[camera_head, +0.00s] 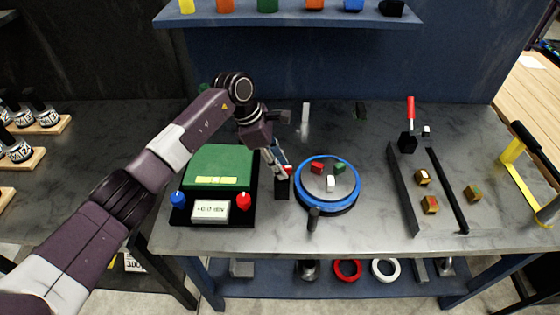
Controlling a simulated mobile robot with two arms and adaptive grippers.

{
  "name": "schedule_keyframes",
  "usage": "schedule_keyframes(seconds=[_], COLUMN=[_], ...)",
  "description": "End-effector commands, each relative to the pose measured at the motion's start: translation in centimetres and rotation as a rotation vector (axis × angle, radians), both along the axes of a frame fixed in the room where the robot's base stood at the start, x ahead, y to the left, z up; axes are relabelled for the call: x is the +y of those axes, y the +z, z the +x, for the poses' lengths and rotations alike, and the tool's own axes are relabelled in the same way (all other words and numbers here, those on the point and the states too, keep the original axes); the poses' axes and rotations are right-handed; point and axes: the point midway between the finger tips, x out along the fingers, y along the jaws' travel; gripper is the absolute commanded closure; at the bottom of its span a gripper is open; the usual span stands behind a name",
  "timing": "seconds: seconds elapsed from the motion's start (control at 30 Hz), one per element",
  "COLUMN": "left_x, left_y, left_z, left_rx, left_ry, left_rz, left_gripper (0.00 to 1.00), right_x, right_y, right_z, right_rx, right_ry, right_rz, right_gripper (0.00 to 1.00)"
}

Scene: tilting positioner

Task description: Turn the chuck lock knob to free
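The chuck is a round grey disc with a blue rim (303,195) on the bench, with red, green and white blocks on its face. Just left of it stands a small black post (282,190) with a bit of red showing at its top, partly hidden by my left gripper. This may be the lock knob, but I cannot tell its setting. My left gripper (281,168) points down at the top of this post. Its fingers are small and partly hidden, so I cannot tell whether they are open or touching it. My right gripper is not in view.
A green-topped box (219,166) with a display, a blue knob (178,198) and a red knob (243,201) stands left of the chuck. A dark handle (313,219) stands at the chuck's front. Right are black rails (403,190), small blocks and a red-handled lever (410,110).

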Motion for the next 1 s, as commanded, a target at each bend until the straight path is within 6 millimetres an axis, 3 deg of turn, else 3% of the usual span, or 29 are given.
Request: schedule_keyframes(seconds=[0.1,0.2,0.5,1.0], left_x=[0.0,0.0,0.0,0.1], left_y=[-0.1,-0.1,0.0,-0.1], left_z=[0.0,0.0,0.0,0.0], left_rx=[0.0,0.0,-0.001,-0.003], left_ry=[0.0,0.0,0.001,0.089], left_rz=[0.0,0.0,-0.001,0.0], left_gripper=[0.71,0.71,1.0,1.0], right_x=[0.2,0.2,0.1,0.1], right_y=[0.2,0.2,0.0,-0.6], right_z=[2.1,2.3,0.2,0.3], right_rx=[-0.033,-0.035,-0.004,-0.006], right_ry=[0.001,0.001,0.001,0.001], right_rz=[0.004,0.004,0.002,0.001], right_gripper=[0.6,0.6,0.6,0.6])
